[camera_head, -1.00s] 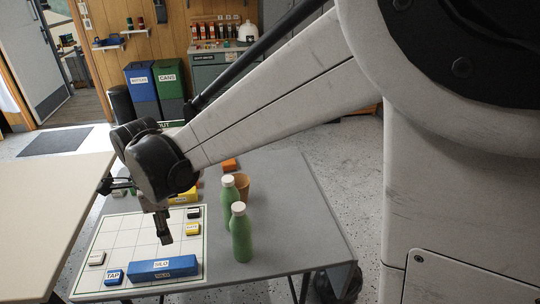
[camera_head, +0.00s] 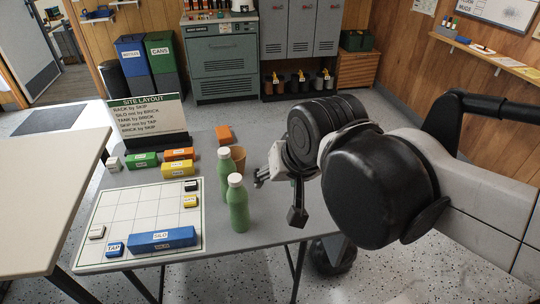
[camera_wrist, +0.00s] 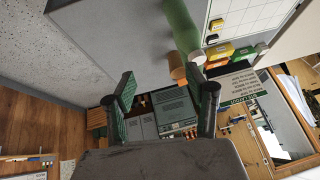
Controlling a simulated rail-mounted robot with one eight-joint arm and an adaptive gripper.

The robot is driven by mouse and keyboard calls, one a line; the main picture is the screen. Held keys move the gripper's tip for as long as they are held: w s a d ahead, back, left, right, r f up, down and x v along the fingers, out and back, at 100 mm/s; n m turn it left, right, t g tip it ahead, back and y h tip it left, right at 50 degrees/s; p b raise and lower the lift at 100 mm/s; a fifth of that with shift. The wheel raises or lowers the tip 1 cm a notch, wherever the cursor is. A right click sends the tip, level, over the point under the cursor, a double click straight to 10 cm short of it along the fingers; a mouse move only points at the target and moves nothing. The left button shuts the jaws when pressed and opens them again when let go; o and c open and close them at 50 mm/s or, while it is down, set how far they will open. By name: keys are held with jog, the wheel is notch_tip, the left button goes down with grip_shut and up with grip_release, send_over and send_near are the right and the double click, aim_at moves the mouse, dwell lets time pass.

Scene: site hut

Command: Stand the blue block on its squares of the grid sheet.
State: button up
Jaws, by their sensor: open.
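The long blue block labelled SILO (camera_head: 163,240) lies along the near edge of the white grid sheet (camera_head: 125,212), towards its right corner. A small blue block labelled TAP (camera_head: 115,250) sits left of it on the same edge. My gripper (camera_head: 279,198) is open and empty, right of the sheet and the green bottles, near the grey table's right side. In the wrist view its two fingers (camera_wrist: 167,92) stand apart with nothing between them. The sheet's squares show at the top of the wrist view (camera_wrist: 245,22); the SILO block does not show there.
Two green bottles (camera_head: 238,208) and an orange-brown cup (camera_head: 238,158) stand between the sheet and my gripper. White, black and yellow small blocks sit on the sheet. Green, yellow and orange blocks (camera_head: 178,168) lie behind it, before a SITE LAYOUT sign (camera_head: 148,118). A pale table (camera_head: 50,180) is left.

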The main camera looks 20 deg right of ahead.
jog(key=shift+s+d+f+n+t, duration=0.15)
jog(key=shift+s+d+n+t, duration=0.1)
jog(key=shift+s+d+n, duration=0.4)
jog(key=shift+s+d+f+n+t, duration=0.15)
jog(key=shift+s+d+n+t, duration=0.1)
jog(key=shift+s+d+n, duration=0.3)
